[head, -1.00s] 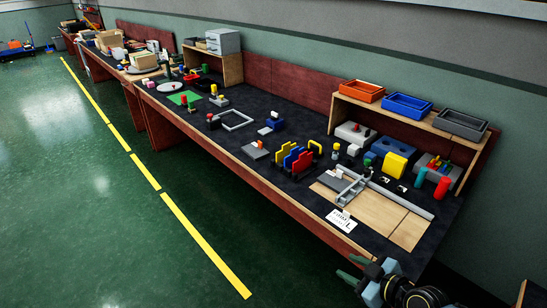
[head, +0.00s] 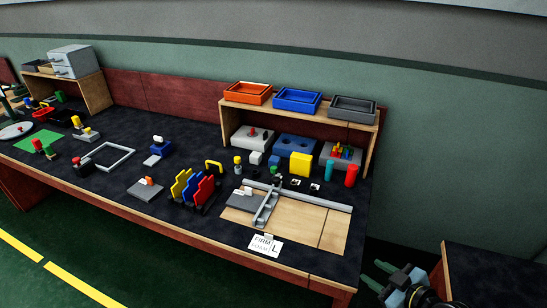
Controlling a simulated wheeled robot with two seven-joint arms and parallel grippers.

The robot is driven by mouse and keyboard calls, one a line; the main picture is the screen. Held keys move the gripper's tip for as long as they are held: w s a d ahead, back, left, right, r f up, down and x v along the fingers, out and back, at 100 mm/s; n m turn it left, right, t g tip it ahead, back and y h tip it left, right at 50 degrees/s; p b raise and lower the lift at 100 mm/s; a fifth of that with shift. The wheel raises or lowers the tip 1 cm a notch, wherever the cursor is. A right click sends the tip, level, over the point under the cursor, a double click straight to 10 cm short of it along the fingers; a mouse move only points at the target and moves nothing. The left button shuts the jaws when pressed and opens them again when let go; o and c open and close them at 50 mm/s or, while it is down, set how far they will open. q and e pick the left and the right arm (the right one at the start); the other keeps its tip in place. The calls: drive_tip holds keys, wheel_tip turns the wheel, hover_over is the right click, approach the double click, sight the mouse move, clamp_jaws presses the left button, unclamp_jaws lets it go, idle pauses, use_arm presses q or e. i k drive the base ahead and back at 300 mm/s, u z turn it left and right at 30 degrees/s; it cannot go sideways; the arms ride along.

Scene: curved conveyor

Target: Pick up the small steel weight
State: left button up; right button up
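I cannot pick out a small steel weight for certain among the small parts on the dark workbench (head: 122,182). My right gripper (head: 377,274) is at the lower right, beyond the bench's right end. Its two greenish fingers are apart, with nothing seen between them. It is clear of everything on the bench. My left gripper is not in view.
A wooden shelf (head: 369,107) holds orange (head: 248,93), blue (head: 297,100) and grey (head: 353,108) trays. Another table (head: 488,272) stands at the right, across a gap.

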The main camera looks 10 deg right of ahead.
sight(219, 173)
drive_tip(key=z, duration=0.2)
drive_tip(key=i, duration=0.95)
drive_tip(key=u, duration=0.85)
drive_tip(key=i, duration=0.55)
drive_tip(key=u, duration=0.55)
